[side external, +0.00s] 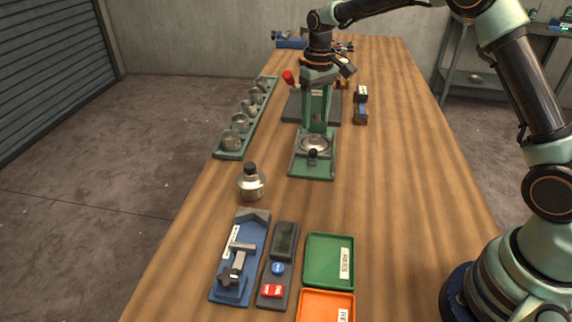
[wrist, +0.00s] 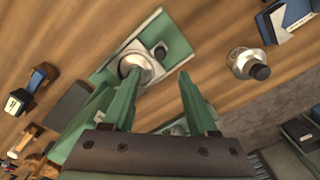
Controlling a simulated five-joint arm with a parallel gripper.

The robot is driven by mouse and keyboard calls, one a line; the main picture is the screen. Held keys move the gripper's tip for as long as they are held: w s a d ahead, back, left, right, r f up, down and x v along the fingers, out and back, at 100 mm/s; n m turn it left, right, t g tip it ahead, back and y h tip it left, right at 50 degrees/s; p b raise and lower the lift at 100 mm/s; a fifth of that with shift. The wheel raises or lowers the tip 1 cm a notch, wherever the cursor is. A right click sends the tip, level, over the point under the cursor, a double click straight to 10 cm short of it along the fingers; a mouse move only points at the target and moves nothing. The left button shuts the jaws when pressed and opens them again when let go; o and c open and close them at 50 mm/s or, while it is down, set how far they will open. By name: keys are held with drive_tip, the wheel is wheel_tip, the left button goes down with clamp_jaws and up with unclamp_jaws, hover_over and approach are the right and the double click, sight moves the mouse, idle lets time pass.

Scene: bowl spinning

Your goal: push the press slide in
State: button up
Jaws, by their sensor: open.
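The press slide (side external: 313,174) is a green plate bearing a round metal disc (side external: 314,143) and a short black knob near its front end. It sticks out from the grey press base toward the front. In the wrist view the slide (wrist: 174,37) lies ahead of the fingers, with its knob right of the disc. My gripper (side external: 317,126) points down over the rear of the slide, with its green fingers apart and empty; contact with the slide cannot be told. In the wrist view my gripper (wrist: 144,82) shows both fingers spread. The press behind is largely hidden by my gripper.
A green rack of metal bowls (side external: 231,150) runs along the left edge. A metal pot with a black knob (side external: 252,184) stands front left. A blue fixture (side external: 222,290), a dark button panel (side external: 276,284) and a green tray (side external: 330,260) sit nearer.

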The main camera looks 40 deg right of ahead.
drive_tip(key=shift+r, duration=1.25)
